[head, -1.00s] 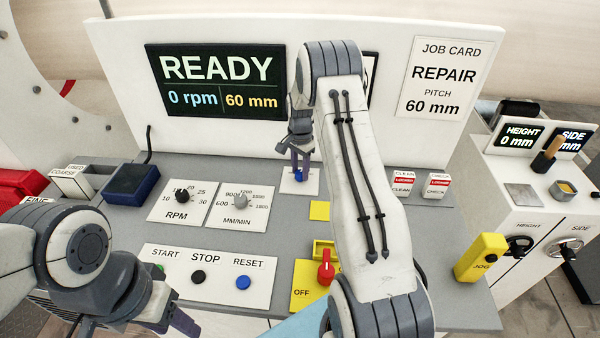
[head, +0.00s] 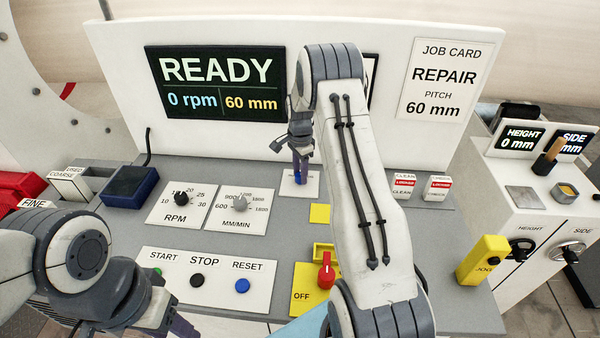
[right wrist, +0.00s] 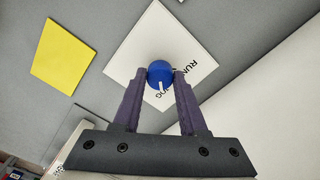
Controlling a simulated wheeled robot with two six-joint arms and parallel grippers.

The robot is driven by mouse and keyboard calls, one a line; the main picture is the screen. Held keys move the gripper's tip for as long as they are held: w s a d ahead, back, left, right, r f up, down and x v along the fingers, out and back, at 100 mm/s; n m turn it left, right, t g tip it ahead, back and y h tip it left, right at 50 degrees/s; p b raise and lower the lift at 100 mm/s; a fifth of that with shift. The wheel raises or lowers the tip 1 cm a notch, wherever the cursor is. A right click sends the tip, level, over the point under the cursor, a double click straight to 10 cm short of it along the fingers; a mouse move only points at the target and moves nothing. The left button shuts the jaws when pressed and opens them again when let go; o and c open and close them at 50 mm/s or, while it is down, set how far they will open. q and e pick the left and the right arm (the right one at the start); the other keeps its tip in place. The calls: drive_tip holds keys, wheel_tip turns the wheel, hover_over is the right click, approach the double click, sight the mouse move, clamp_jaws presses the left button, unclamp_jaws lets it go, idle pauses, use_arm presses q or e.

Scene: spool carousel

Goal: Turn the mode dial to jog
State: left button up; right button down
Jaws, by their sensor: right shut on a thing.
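The mode dial is a round blue knob (right wrist: 159,72) with a white pointer line, on a white plate (right wrist: 150,35) in the right wrist view. The plate's lettering reads RUN, and a partly hidden label ends in OG. The pointer line faces the bottom of that view, towards the partly hidden label. In the head view the plate (head: 312,187) lies below the screen, and my right gripper (head: 300,177) points down onto the knob. My right gripper's purple fingers (right wrist: 160,76) are shut on the knob from both sides. My left gripper (head: 182,328) is cut off at the bottom left.
The screen (head: 218,83) shows READY and 0 rpm. An RPM knob (head: 181,198) and a MM/MIN knob (head: 240,203) stand left of the dial. START, STOP and RESET buttons are nearer. A red OFF switch (head: 326,270) and a yellow JOG box (head: 484,260) are to the right.

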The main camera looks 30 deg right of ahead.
drive_tip(key=shift+c, duration=2.3)
unclamp_jaws()
wheel_tip(320, 180, up, 11)
drive_tip(key=b, duration=0.2)
drive_tip(key=shift+f+b, duration=0.2)
drive_tip(key=shift+b, duration=0.15)
drive_tip(key=s+a+r+n, duration=0.2)
drive_tip(key=s+a+n, duration=0.2)
drive_tip(key=a, duration=0.5)
drive_tip(key=s+a+r+n, duration=0.2)
drive_tip(key=s+a+n, duration=0.25)
drive_tip(key=a, duration=0.35)
drive_tip(key=s+a+r+n, duration=0.2)
drive_tip(key=s+a+n, duration=0.25)
drive_tip(key=a, duration=0.45)
drive_tip(key=s+a+f+n, duration=0.1)
drive_tip(key=s+a+n, duration=0.2)
drive_tip(key=s+n, duration=0.3)
drive_tip(key=s+a+f+n+y, duration=0.1)
drive_tip(key=s+a+n, duration=0.2)
drive_tip(key=s, duration=1.1)
drive_tip(key=n, duration=0.3)
drive_tip(key=shift+s+f+n, duration=0.2)
drive_tip(key=shift+s+n, duration=0.1)
drive_tip(key=shift+s, duration=0.05)
